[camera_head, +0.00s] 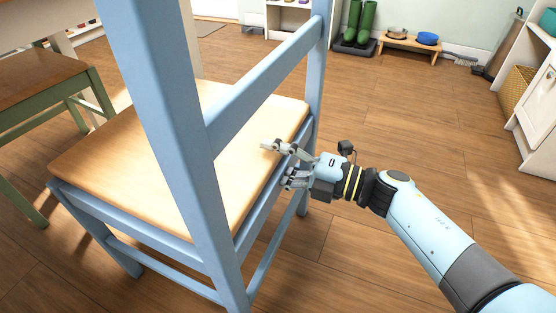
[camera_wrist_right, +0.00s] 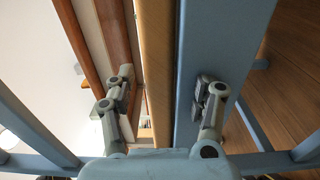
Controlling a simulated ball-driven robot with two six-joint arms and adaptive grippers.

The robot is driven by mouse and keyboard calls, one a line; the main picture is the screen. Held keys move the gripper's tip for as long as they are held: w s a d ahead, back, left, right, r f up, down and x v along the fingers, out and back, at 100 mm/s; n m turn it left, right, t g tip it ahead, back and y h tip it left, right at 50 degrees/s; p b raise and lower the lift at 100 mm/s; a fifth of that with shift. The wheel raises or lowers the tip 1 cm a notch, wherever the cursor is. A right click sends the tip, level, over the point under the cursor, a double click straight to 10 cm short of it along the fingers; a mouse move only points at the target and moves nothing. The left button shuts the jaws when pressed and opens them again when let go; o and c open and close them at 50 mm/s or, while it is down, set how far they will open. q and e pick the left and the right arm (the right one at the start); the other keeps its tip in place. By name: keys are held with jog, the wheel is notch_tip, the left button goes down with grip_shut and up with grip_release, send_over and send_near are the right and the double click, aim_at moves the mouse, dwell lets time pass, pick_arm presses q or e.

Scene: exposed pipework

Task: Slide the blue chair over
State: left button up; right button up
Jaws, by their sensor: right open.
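The blue chair (camera_head: 172,130) has a light blue frame and a pale wooden seat (camera_head: 130,150). It stands upright on the floor, left of centre in the head view. My right gripper (camera_head: 279,165) is at the right side edge of the seat, its upper finger over the seat and its lower finger by the blue side rail. In the right wrist view the open fingers of the gripper (camera_wrist_right: 163,88) lie either side of the wooden seat edge (camera_wrist_right: 155,50) and blue rail (camera_wrist_right: 190,60). Contact is unclear. My left gripper is out of view.
A green chair with a brown seat (camera_head: 35,78) stands to the left. Green boots (camera_head: 360,25) and a small wooden stand with bowls (camera_head: 408,44) are at the back. A white cabinet (camera_head: 537,110) is at right. The floor (camera_head: 420,130) between is clear.

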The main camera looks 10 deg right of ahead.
jog(key=shift+w+a, duration=0.15)
jog(key=shift+a, duration=0.1)
grip_shut()
dwell(0.3)
